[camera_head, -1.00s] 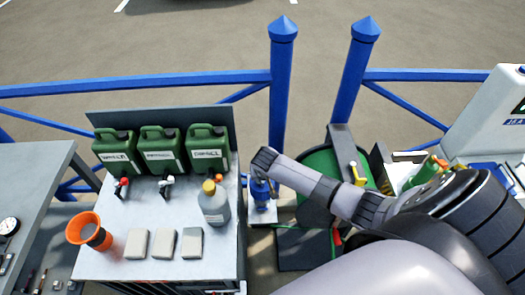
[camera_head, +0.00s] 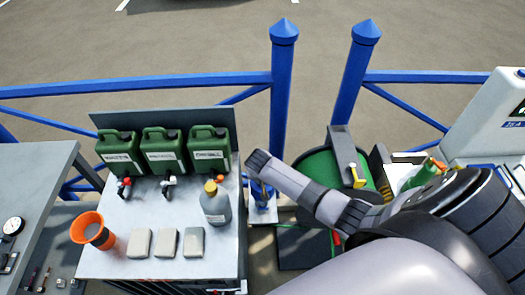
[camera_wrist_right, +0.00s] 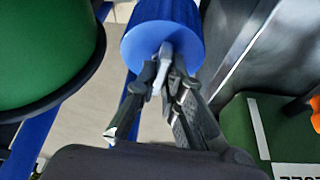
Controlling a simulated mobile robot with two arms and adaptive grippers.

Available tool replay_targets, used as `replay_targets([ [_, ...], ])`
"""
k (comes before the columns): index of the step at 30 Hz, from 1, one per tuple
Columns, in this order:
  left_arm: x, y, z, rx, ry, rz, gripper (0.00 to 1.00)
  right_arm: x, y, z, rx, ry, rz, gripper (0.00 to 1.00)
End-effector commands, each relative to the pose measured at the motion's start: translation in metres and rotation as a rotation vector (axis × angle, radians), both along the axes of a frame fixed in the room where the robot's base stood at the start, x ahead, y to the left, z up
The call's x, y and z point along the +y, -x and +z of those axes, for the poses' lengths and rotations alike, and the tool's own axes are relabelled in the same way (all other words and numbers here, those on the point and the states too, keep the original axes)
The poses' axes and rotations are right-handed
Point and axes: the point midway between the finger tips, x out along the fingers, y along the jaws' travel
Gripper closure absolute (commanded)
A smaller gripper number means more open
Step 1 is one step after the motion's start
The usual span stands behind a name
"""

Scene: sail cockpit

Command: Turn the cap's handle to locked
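In the right wrist view the cap (camera_wrist_right: 160,38) is a blue round end with a slim grey handle (camera_wrist_right: 163,62) on its face. My right gripper (camera_wrist_right: 164,76) is at the handle, with a dark fingertip close on each side of it. Whether the fingers press on the handle is not clear. In the head view my right arm reaches in from the right, and its end covers most of a blue unit (camera_head: 262,196) beside the bench. The gripper's fingers are hidden there. My left gripper is in neither view.
The grey bench (camera_head: 130,262) holds green canisters (camera_head: 165,150), a grey bottle (camera_head: 215,205), an orange cup (camera_head: 92,230) and pale blocks (camera_head: 166,243). A green drum (camera_head: 322,170) stands right of the blue unit. Blue railings (camera_head: 284,90) run behind.

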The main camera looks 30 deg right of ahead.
Motion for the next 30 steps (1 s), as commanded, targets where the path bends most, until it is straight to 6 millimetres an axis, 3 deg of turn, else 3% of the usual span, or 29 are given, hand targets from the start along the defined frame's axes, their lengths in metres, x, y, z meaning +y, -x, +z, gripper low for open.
replay_targets([
  [9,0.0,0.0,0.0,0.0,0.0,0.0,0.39,0.0,0.0,0.0,0.0,0.0,0.001,0.7],
  [20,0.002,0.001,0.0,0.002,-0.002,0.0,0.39,0.001,0.001,0.003,0.0,0.0,0.001,0.7],
  [26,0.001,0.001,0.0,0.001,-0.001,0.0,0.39,0.007,0.008,0.026,-0.004,-0.001,0.002,0.7],
  [30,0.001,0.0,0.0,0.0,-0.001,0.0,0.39,0.014,0.016,0.052,-0.004,-0.001,0.002,0.7],
])
